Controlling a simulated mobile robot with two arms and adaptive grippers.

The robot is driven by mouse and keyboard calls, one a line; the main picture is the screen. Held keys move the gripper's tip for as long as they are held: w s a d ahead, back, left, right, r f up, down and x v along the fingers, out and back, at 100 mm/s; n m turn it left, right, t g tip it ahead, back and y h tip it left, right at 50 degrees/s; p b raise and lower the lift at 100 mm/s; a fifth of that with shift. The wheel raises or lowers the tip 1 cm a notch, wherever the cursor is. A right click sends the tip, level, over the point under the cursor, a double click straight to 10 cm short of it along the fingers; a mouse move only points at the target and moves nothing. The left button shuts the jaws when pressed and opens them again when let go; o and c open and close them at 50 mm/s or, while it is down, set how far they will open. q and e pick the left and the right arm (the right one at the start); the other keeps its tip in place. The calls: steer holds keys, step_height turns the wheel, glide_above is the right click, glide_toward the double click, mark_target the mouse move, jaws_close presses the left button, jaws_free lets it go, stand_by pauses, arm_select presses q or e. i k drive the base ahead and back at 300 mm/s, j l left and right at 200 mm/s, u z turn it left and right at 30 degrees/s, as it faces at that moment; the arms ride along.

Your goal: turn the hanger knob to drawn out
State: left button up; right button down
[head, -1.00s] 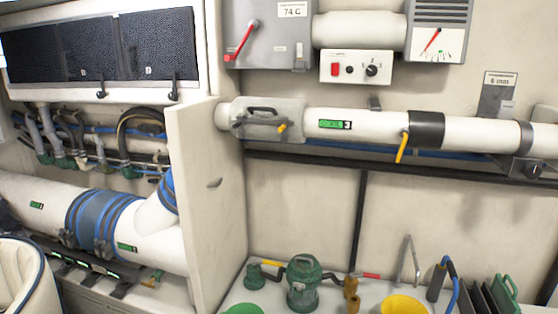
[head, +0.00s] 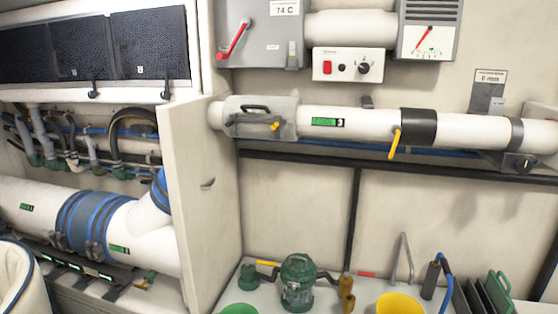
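A dark round knob (head: 524,165) sits on a grey bracket under the right end of the long white pipe (head: 360,124). It looks like the hanger knob, but it is small and I cannot tell how far it is drawn out. A grey clamp band (head: 517,134) wraps the pipe just above it. A grey plate (head: 487,97) with a white label reading about "6 mm" stands behind the pipe nearby. Neither of my grippers is in view.
A control box (head: 348,66) with a red switch and black dial hangs above the pipe. A yellow lever (head: 394,144) hangs below it. A green pump (head: 298,283), a yellow bowl (head: 400,304) and green-edged panels (head: 498,290) stand below. A partition (head: 205,200) stands left.

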mark_target(522, 166)
steer(key=z, duration=1.4)
